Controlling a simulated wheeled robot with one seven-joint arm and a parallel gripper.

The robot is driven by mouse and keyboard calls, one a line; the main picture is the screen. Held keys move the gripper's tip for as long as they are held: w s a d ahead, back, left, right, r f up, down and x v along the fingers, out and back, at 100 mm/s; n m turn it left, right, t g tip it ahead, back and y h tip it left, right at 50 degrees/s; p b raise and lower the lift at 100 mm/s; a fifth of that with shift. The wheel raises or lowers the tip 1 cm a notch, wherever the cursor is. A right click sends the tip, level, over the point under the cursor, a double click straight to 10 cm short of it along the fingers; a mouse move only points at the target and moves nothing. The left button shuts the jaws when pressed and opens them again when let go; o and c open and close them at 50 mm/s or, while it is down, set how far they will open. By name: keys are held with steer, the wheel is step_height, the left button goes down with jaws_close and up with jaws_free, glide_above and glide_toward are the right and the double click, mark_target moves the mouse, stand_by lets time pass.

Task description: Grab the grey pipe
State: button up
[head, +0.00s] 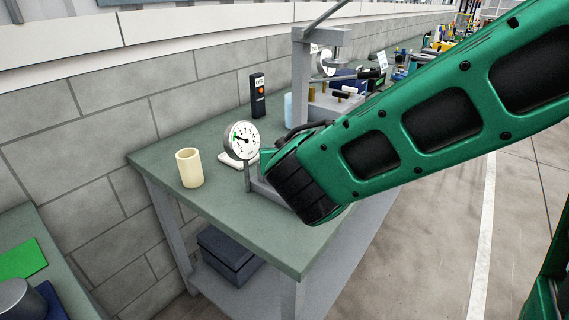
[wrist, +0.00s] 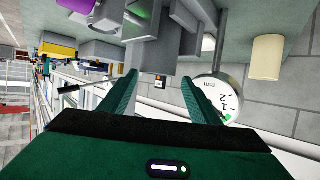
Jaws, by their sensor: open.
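I cannot pick out a grey pipe with certainty in either view. A short cream hollow cylinder (head: 189,168) stands upright on the green-grey bench (head: 150,158); it also shows in the wrist view (wrist: 267,57). A grey rounded thing (head: 18,298) is cut off at the head view's lower left, and I cannot tell if it is a pipe. My gripper (wrist: 160,77) is open, its two green fingers apart with nothing held. Grey fixture parts show beyond the fingers. In the head view my arm hides most of the gripper.
A round dial gauge (head: 241,141) stands close to my gripper, also in the wrist view (wrist: 218,95). A grey press stand (head: 301,75) and a black remote-like device (head: 258,94) are behind. A dark box (head: 226,254) sits below the bench. The bench's front left is clear.

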steer(key=shift+d+x, duration=0.1)
steer(key=shift+x, duration=2.1)
steer(key=shift+d+x, duration=0.15)
steer(key=shift+x, duration=2)
steer(key=shift+s+f, duration=0.1)
steer(key=shift+f, duration=0.05)
steer(key=c, duration=1)
